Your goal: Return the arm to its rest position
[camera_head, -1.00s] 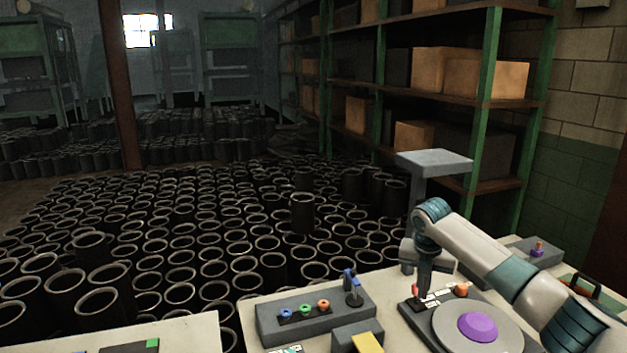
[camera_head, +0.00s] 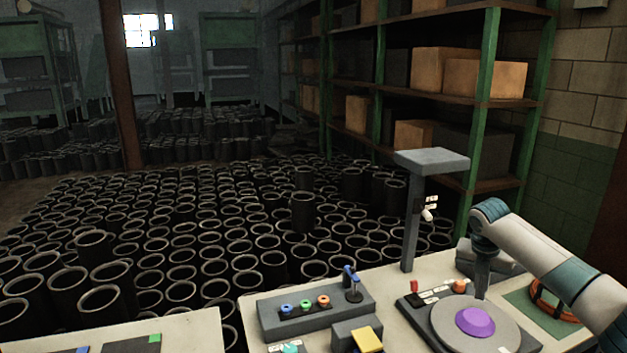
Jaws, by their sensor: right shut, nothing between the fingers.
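My right arm comes in from the right, with its wrist bent downward. My right gripper (camera_head: 482,290) points down behind the round turntable with the purple disc (camera_head: 475,322). It is shut and empty, and its tips are partly hard to make out. A red piece (camera_head: 414,287) and an orange knob (camera_head: 460,286) sit on the dark base left of the gripper, apart from it. My left gripper is not in view.
A grey block with coloured rings (camera_head: 270,326) is at the bench's left. An orange coil (camera_head: 555,300) lies on a green mat at right. Black sleeves (camera_head: 302,213) fill the floor beyond.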

